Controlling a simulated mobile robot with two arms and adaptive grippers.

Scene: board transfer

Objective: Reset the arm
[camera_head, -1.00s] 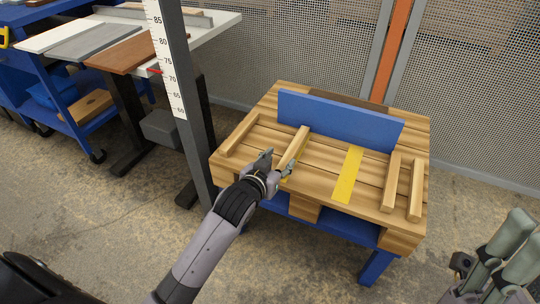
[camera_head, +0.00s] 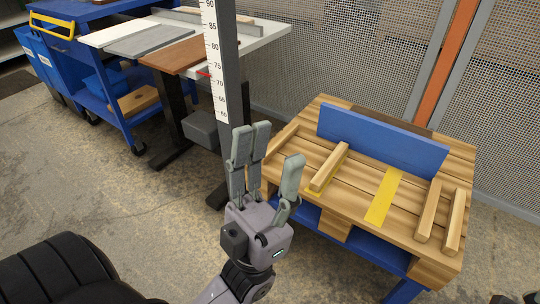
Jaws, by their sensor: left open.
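My left gripper (camera_head: 268,160) is open and empty. It is raised in the lower middle of the head view, fingers pointing up, in front of the left end of the pallet-topped bench (camera_head: 340,202). A wooden board (camera_head: 329,167) lies on the bench over the left yellow strip, apart from the gripper as far as I can see. The gripper hides part of the bench's left corner. My right gripper cannot be made out; only a dark bit shows at the lower right edge.
A blue upright panel (camera_head: 380,142) stands at the back of the bench. A bare yellow strip (camera_head: 384,196) and two wooden boards (camera_head: 428,211) (camera_head: 455,220) lie to the right. A post with a height scale (camera_head: 217,65) stands behind my gripper. A table with boards (camera_head: 180,55) and a blue cart (camera_head: 90,70) are at the left.

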